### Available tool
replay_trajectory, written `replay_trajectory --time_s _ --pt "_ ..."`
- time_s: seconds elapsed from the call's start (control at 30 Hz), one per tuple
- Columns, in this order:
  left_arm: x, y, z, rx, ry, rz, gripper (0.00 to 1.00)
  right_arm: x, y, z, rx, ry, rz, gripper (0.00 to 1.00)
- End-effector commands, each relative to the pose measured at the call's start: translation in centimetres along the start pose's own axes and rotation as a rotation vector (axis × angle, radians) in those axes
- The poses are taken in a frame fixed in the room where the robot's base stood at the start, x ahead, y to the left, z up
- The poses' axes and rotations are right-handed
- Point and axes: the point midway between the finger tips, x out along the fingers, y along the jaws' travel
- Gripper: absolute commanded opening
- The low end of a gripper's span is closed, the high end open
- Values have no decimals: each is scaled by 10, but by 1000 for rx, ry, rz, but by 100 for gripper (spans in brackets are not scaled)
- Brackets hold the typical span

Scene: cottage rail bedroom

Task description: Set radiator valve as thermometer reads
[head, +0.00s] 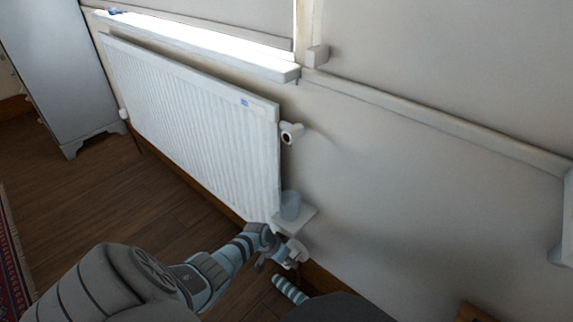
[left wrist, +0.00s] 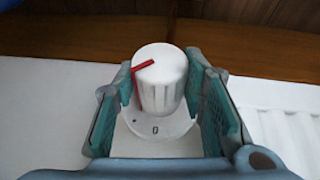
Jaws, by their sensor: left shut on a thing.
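The radiator valve (left wrist: 165,85) is a white ribbed knob with a red pointer line across its top and down its left side. Below it is a white dial collar (left wrist: 165,142) marked "0" with a small dot to its left. The red line ends left of the "0", above the dot. My left gripper (head: 279,262) is shut on the knob, one teal pad on each side. In the head view the valve is small and mostly hidden, low at the near end of the white radiator (head: 190,110). I cannot make out a thermometer or its reading. My right gripper is not in view.
A white fitting (head: 291,132) sticks out at the radiator's upper end. A grey cabinet (head: 60,70) stands far left. Wooden floor (head: 130,190) is clear before the radiator.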

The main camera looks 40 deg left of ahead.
Motion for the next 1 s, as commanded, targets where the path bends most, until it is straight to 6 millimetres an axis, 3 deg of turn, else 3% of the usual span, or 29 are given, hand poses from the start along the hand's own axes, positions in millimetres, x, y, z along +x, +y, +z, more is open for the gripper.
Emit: replay_trajectory --time_s 0.17,0.7,1.0 --pt "-1 1 0 7 0 -13 10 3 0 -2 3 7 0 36" --pt "0 7 0 127 -1 -298 10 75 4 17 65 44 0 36" --pt "4 9 2 200 1 -478 10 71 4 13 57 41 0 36"
